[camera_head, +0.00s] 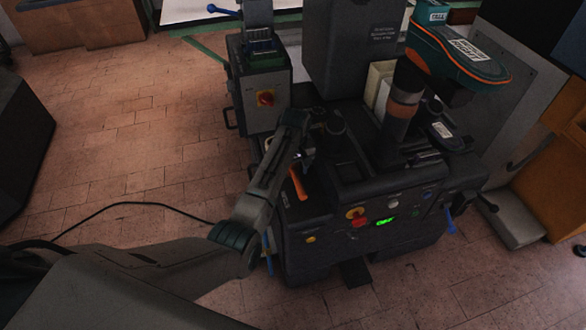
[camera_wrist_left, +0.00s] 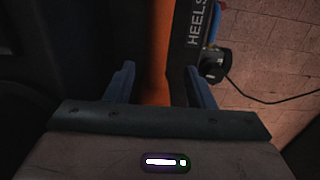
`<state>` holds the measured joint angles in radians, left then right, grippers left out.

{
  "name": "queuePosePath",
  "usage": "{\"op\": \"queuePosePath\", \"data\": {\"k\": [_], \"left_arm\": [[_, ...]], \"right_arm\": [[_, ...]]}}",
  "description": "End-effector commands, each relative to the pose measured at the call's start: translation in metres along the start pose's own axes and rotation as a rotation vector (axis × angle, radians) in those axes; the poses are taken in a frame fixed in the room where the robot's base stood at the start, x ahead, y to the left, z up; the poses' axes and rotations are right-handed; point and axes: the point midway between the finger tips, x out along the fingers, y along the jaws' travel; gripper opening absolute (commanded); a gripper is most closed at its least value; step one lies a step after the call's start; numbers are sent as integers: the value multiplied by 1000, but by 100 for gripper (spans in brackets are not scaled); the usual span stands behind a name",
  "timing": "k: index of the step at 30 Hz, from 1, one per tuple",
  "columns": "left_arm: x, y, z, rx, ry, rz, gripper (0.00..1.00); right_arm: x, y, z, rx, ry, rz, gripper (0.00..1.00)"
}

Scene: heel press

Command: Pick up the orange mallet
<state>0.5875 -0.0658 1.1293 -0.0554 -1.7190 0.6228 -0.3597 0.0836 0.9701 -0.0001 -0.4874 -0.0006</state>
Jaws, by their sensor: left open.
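The orange mallet shows in the head view as a short orange handle (camera_head: 298,184) on the left side of the dark press machine; I cannot make out its head. My left gripper (camera_head: 305,157) hangs at the machine's left edge, just beyond the visible part of the handle. In the left wrist view an orange strip, the handle (camera_wrist_left: 157,50), runs between the two spread fingers of my left gripper (camera_wrist_left: 160,84). The fingers stand apart with a gap on either side of it. My right gripper is not in view.
The press (camera_head: 330,238) has buttons and a green display on its front. A dark strip labelled HEELS (camera_wrist_left: 196,25) lies beside the handle. Open tiled floor (camera_head: 140,150) lies left, with a black cable.

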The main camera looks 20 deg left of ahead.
Motion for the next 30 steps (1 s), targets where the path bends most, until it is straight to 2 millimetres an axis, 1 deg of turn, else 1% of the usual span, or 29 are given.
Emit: {"op": "queuePosePath", "data": {"k": [5,9,12,15,21,23,24,28,29,30], "left_arm": [[16,2,5,1,-2,0,49],[37,5,9,0,-2,-1,49],[49,5,9,0,0,0,49],[54,5,9,0,1,1,49],[54,5,9,0,1,1,49],[54,5,9,0,1,1,37],[54,5,9,0,1,1,29],[54,5,9,0,1,1,4],[54,5,9,0,1,1,0],[53,5,8,0,3,2,0]], "right_arm": [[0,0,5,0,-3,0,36],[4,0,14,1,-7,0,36],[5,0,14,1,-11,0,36],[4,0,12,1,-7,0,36],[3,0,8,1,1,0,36],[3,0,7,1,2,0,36],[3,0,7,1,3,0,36],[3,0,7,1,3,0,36],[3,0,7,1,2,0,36],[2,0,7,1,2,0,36]]}}
